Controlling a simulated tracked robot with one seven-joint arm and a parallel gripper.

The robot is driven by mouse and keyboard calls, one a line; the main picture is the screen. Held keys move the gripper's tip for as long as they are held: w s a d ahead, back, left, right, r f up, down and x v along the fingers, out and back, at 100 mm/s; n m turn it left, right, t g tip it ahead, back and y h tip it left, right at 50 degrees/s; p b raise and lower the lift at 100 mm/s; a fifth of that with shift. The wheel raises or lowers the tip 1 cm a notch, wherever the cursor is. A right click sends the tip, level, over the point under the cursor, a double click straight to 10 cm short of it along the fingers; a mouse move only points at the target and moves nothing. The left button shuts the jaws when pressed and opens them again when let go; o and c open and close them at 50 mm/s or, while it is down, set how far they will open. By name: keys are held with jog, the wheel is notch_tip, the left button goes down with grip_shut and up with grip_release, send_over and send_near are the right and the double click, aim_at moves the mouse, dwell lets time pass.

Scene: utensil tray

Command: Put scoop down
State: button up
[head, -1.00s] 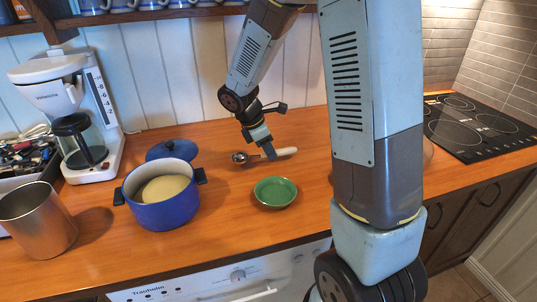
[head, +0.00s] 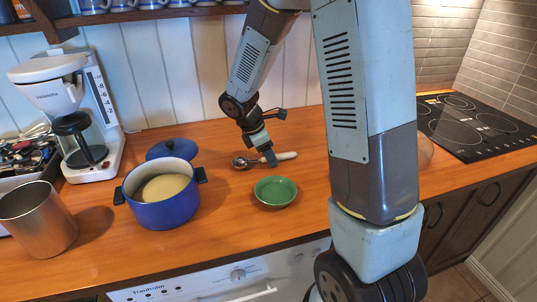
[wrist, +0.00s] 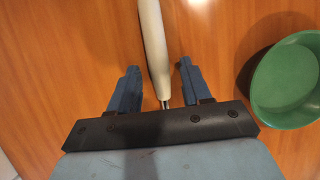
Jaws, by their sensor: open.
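The scoop (head: 285,156) lies on the wooden counter behind the green bowl, its metal head (head: 240,162) to the left and its pale handle to the right. My gripper (head: 270,158) is low over the scoop, pointing down. In the wrist view the scoop's pale handle (wrist: 153,45) runs between the two blue fingers of my gripper (wrist: 158,85), which are spread apart with a gap on each side. The scoop's head is hidden under the gripper body there.
The green bowl (head: 276,191) stands just in front of the scoop and shows close to the right finger in the wrist view (wrist: 290,85). A blue pot (head: 165,213) and its lid (head: 172,150) are to the left. A hob (head: 475,125) lies far right.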

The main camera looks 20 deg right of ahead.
jog(key=v, duration=1.2)
jog(key=s+d+r+m+t+y, duration=0.2)
jog(key=s+r+m, duration=0.4)
jog(key=s+m, duration=0.3)
jog(key=s+d+r+m+t+y, duration=0.2)
jog(key=s+d+r+m, duration=0.3)
jog(key=s+m, duration=0.4)
jog(key=s+r+t, duration=0.1)
jog(key=s, duration=0.3)
jog(key=shift+d+t+y, duration=0.3)
jog(key=shift+r, duration=0.1)
jog(key=shift+c, duration=0.5)
